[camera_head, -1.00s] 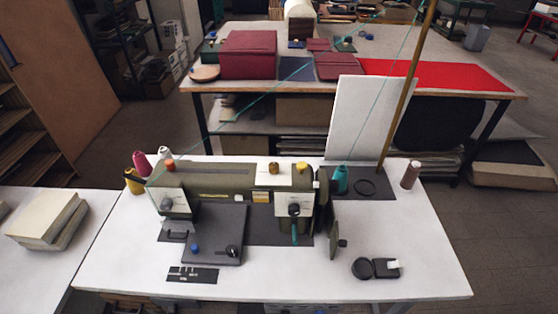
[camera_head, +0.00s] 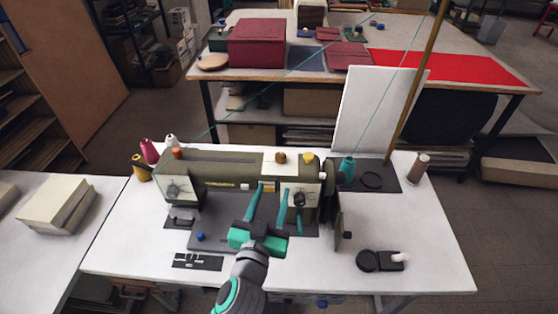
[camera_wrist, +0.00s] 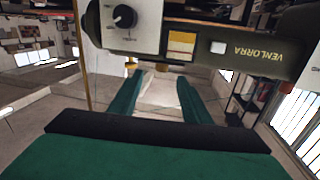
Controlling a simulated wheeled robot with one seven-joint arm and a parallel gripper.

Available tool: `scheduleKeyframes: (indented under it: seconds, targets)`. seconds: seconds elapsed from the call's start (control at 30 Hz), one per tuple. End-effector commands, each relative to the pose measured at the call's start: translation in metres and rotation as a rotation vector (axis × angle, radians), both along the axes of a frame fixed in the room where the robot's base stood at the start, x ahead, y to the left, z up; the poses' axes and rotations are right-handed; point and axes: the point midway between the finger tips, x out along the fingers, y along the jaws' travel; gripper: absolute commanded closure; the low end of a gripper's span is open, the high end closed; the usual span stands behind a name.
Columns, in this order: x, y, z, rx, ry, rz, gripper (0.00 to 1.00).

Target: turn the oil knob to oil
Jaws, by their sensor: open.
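The olive-green sewing machine (camera_head: 215,171) stands on the white table. White plates with dark dials are on its front at the left (camera_head: 173,190) and right (camera_head: 300,198). A white plate on its top bears a brown knob (camera_head: 280,157), with a yellow knob (camera_head: 308,158) beside it. I cannot read which one is the oil knob. My gripper (camera_head: 272,188) is open and empty in front of the machine, left of the right dial. In the wrist view, my open gripper (camera_wrist: 160,77) has the machine, upside down, and a black dial knob (camera_wrist: 125,16) beyond its fingertips.
Thread spools (camera_head: 149,151) stand at the machine's left and a teal spool (camera_head: 347,169) at its right. A tall brass-coloured pole (camera_head: 419,80) rises behind. A black round item (camera_head: 368,260) lies at the front right. Free table surface lies right of the machine.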

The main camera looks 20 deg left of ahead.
Motion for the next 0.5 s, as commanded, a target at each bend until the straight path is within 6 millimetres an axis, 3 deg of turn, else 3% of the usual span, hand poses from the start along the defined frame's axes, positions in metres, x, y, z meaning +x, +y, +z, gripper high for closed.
scheduleKeyframes:
  seconds: [0.13, 0.5]
  targets:
    - [0.009, 0.004, 0.012, -0.039, -0.019, 0.024, 0.56]
    - [0.034, 0.008, 0.013, -0.045, -0.02, 0.027, 0.56]
